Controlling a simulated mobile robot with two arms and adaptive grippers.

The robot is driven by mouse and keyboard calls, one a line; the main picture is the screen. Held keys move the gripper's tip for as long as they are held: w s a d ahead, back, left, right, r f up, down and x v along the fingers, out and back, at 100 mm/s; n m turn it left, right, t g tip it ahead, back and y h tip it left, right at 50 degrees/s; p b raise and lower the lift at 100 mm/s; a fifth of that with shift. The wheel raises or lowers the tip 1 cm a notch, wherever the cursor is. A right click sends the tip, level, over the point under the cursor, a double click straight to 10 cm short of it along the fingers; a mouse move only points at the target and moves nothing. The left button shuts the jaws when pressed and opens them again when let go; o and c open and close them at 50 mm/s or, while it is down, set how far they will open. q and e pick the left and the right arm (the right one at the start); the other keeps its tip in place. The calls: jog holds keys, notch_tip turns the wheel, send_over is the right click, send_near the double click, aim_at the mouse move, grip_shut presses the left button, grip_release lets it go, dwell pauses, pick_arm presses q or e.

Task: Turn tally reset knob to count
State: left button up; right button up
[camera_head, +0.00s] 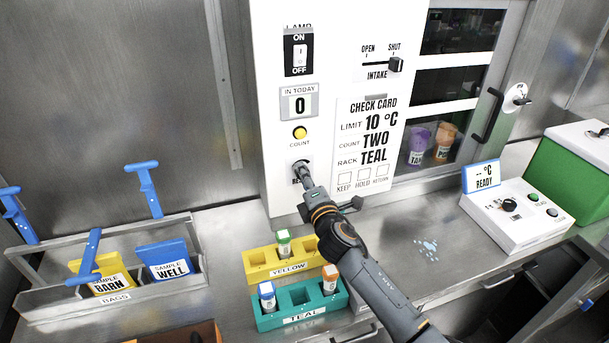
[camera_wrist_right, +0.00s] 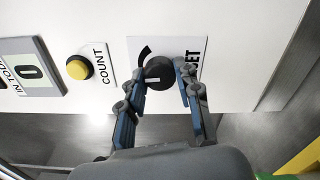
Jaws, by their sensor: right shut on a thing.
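The tally reset knob (camera_wrist_right: 158,73) is a dark round knob with a pale mark, set on a white label with a black curved arrow. My right gripper (camera_head: 302,178) reaches the knob on the white panel (camera_head: 275,100). In the right wrist view my right gripper (camera_wrist_right: 161,79) has its two fingers on either side of the knob, shut on it. In the head view the gripper hides most of the knob and its label. The tally display (camera_head: 299,104) reads 0, and the yellow count button (camera_head: 299,132) sits above the knob. My left gripper is not in view.
A grey bag rack (camera_head: 50,312) is at left. The intake slider (camera_head: 396,65) and check card (camera_head: 372,107) are right of the knob. A white device (camera_head: 515,240) stands at right.

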jog(key=n+p, duration=0.1)
jog(key=n, duration=0.4)
jog(key=shift+n, duration=0.4)
jog(key=n+p, duration=0.2)
jog(key=n, duration=0.3)
dwell(0.3)
jog(key=o, duration=1.2)
jog(key=shift+c, duration=0.2)
jog(key=v, duration=1.2)
